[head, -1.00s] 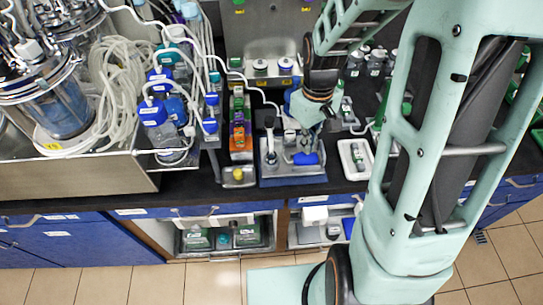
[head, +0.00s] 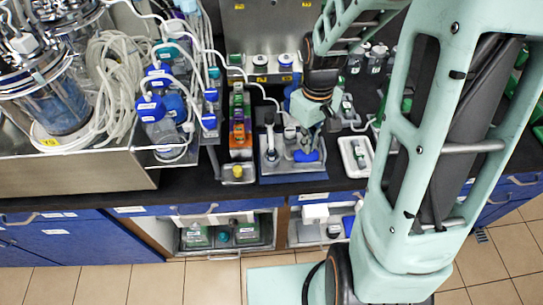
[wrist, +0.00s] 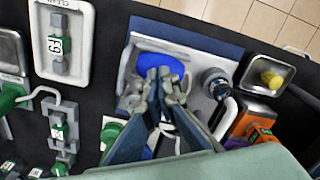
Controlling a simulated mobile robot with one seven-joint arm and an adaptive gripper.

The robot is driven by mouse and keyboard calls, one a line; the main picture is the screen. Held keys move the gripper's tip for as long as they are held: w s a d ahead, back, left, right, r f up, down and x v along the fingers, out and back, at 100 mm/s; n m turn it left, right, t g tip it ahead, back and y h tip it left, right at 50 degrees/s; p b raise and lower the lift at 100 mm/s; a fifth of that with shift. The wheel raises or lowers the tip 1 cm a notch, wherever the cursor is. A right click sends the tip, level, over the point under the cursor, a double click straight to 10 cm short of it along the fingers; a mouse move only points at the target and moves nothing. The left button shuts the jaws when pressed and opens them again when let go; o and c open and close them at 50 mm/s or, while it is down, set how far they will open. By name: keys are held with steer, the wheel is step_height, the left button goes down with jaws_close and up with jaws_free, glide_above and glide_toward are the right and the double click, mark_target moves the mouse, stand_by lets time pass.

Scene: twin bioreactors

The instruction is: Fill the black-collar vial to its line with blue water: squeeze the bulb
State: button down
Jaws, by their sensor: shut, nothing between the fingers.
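A blue bulb (wrist: 160,65) lies on a grey stand (wrist: 195,75) on a blue mat. The bulb also shows in the head view (head: 306,156). My gripper (wrist: 163,78) is shut and its fingertips cover part of the bulb in the wrist view. I cannot tell whether they touch it or are above it. In the head view my gripper (head: 305,125) is over the same stand and partly hidden by its own wrist. A dark-collared upright piece (wrist: 215,82) stands beside the bulb; I cannot tell if it is the black-collar vial. No water level or line is readable.
A white tray (head: 367,171) with a small labelled item is right of the stand. A small metal tray with a yellow piece (wrist: 272,78) and an orange rack (head: 231,138) are to its left. Bottles with tubing (head: 152,108) crowd farther left. The counter's front edge is close.

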steer(key=shift+f, duration=0.35)
steer(key=shift+s+f+b, duration=0.1)
steer(key=shift+f+b, duration=0.55)
steer(key=shift+f, duration=0.05)
stand_by(1.1)
steer(key=shift+r, duration=0.15)
steer(key=shift+r+p, duration=1.35)
steer(key=shift+r, duration=0.15)
steer(key=shift+r, duration=0.1)
step_height(320, 180, up, 5)
steer(key=p, duration=0.4)
